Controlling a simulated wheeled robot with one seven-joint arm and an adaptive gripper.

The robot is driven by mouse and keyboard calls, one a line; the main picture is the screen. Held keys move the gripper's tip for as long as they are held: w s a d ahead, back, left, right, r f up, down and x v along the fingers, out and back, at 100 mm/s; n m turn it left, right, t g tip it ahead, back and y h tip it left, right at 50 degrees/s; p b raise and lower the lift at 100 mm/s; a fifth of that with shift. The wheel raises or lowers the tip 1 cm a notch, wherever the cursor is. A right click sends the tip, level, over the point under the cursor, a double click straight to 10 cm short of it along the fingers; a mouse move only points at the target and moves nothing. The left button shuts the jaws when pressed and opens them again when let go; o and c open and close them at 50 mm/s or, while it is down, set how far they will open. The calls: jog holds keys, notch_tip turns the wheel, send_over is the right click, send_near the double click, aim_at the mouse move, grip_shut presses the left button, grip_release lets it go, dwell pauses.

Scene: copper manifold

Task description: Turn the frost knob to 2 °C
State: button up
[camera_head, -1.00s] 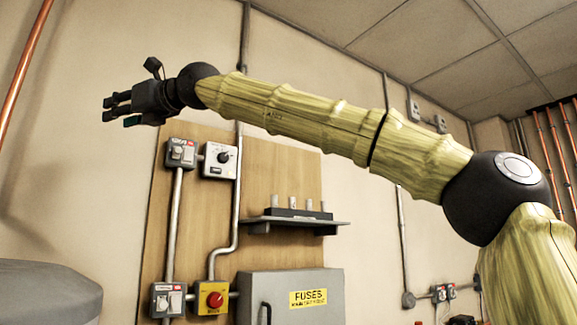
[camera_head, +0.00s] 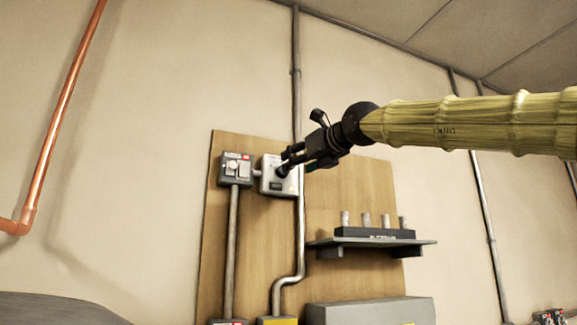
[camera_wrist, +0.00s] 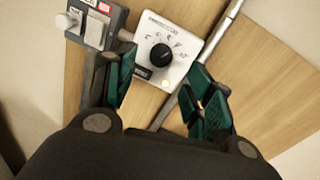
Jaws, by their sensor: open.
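The frost knob (camera_wrist: 160,55) is a round black dial on a white thermostat box (camera_wrist: 185,28) with a printed scale around it. Its exact setting is too small to read, though a mark near 10 shows on the right. The box (camera_head: 269,187) also shows in the head view, mounted on the wooden board and partly covered by my gripper. My gripper (camera_head: 288,161) is in front of the box. In the wrist view my gripper (camera_wrist: 163,75) is open, with its green-padded fingers apart and the knob between and beyond their tips. I cannot see it touching the knob.
A grey switch box (camera_head: 236,169) sits close left of the thermostat. A vertical conduit (camera_head: 300,235) runs along its right side. A shelf (camera_head: 370,242) with several small cylinders juts out at lower right. A copper pipe (camera_head: 62,120) runs up the left wall.

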jog(key=p+x, duration=0.2)
jog(key=x, duration=0.4)
jog(key=shift+w, duration=0.35)
jog(key=shift+a, duration=0.1)
jog(key=shift+c, duration=0.9)
jog(key=c, duration=0.9)
